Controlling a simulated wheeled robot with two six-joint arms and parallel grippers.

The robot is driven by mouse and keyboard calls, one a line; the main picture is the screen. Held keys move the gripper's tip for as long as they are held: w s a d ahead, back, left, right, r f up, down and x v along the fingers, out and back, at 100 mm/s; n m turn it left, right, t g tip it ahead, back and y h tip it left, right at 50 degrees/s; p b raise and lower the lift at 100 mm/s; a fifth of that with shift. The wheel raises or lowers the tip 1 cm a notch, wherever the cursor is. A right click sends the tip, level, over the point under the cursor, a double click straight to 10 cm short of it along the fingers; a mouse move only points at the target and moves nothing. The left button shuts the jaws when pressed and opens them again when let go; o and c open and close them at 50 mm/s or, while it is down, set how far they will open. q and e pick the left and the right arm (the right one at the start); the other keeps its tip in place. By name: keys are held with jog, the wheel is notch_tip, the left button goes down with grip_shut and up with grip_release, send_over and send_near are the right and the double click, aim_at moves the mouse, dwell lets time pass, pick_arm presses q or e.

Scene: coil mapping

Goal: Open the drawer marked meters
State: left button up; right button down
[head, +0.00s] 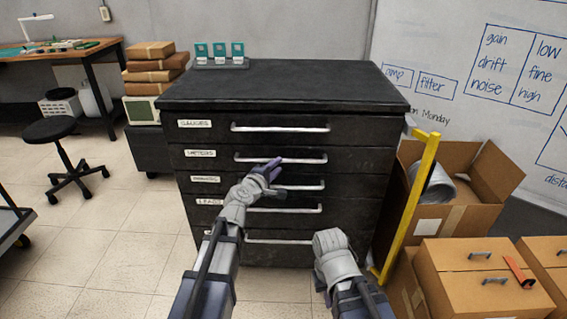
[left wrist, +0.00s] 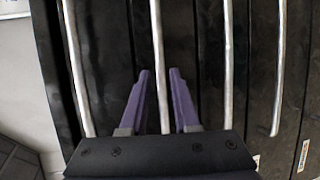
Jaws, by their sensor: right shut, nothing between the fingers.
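A black cabinet of stacked drawers (head: 285,85) stands in front of me. The label of the meters drawer (head: 200,153), second from the top, is at its left. That drawer is closed. Its bar handle (head: 310,161) runs across the front. My left gripper (head: 271,169) is at the middle of this handle. In the left wrist view the same handle (left wrist: 157,60) passes between the two open purple fingers (left wrist: 159,75), with a gap on either side. My right arm reaches up low in the head view, but its fingers do not show.
The gauges drawer handle (head: 280,128) is above and other drawer handles are below, all closed. A yellow upright frame (head: 415,195) stands close at the cabinet's right. Cardboard boxes (head: 480,270) crowd the right side.

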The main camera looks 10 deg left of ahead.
aim_at(283, 161)
pick_arm(q)
jog(key=b+x, duration=0.1)
jog(key=x, duration=0.4)
jog(key=shift+w+d+f, duration=0.1)
jog(key=shift+w, duration=0.15)
jog(key=shift+c, duration=0.3)
jog(key=shift+s, duration=0.1)
grip_shut()
dwell(0.7)
